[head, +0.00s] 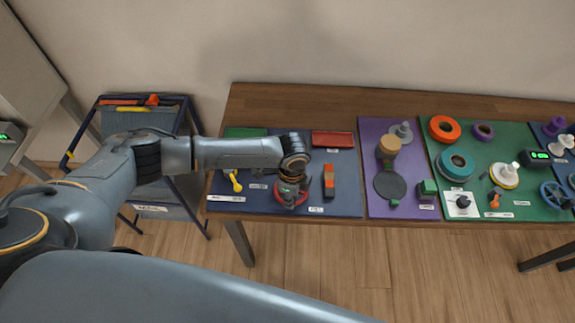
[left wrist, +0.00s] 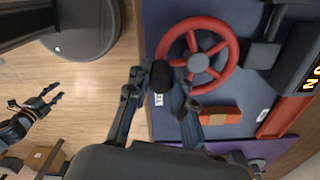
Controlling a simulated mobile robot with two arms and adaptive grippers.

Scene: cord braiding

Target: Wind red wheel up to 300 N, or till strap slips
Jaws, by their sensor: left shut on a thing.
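The red wheel (left wrist: 200,55) has several spokes, a grey hub and a black knob (left wrist: 161,76) on its rim. In the head view the red wheel (head: 290,197) lies partly under my left gripper (head: 289,185), on the blue mat. In the left wrist view my left gripper (left wrist: 160,92) has its fingers on either side of the knob and is shut on it. My right gripper (left wrist: 54,94) shows at the left of that view over the floor, fingers apart and empty. A dark block (left wrist: 262,52) stands beside the wheel. I cannot make out the strap.
Yellow characters (left wrist: 313,78) are cut off at the wrist view's right edge. An orange-and-dark block (head: 329,181) and a red tray (head: 333,140) lie right of the wheel. Purple (head: 375,128) and green (head: 520,135) mats with several parts follow. A cart (head: 158,185) stands left of the table.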

